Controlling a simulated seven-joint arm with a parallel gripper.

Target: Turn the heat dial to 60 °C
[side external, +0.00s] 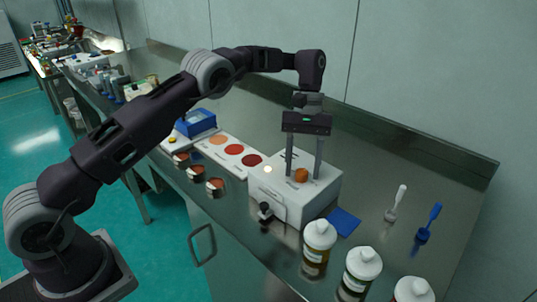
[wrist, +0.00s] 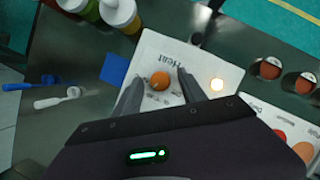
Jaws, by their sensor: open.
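The heat dial is an orange round knob (side external: 301,175) on top of a white box (side external: 315,198). In the wrist view the orange knob (wrist: 160,80) sits by the printed word "Heat", with small scale marks around it that are too blurred to read. My gripper (side external: 304,172) points down over the box, its two fingers apart. In the wrist view my gripper's fingers (wrist: 158,82) stand on either side of the knob, with a gap to it. I cannot tell whether the fingertips reach down to the knob's height.
A lit round light (wrist: 217,84) is beside the dial. A black lever (side external: 265,212) is on the box's front. A blue pad (side external: 343,221), brushes (side external: 428,222) and white-capped bottles (side external: 317,247) stand to the right. A palette card (side external: 233,150) and small pots (side external: 196,174) lie left.

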